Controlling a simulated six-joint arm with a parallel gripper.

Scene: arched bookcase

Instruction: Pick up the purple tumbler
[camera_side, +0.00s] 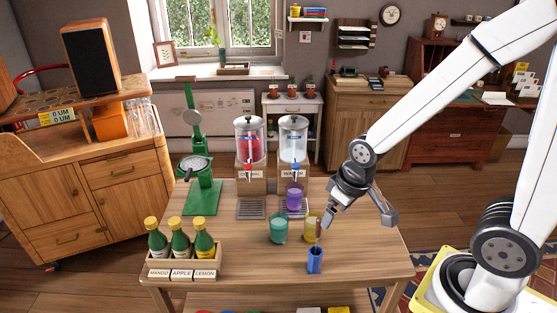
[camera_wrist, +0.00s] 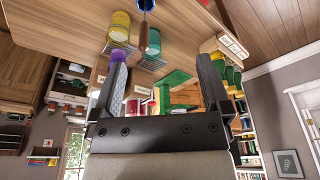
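The purple tumbler (camera_side: 294,196) stands upright on the drip tray under the tap of the right-hand clear dispenser. My gripper (camera_side: 358,218) is to the right of it, above the right part of the table, with its fingers spread and nothing between them. In the wrist view the picture is upside down. My gripper (camera_wrist: 162,62) also shows open and empty there. A purple patch, seemingly the tumbler (camera_wrist: 95,78), shows at the left, partly hidden behind the left finger.
A yellow tumbler (camera_side: 311,226) and a teal tumbler (camera_side: 278,229) stand in front of the dispensers. A blue holder (camera_side: 315,260) with a wooden stick stands near the front edge. A green press (camera_side: 202,180) and a bottle crate (camera_side: 185,262) are at the left.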

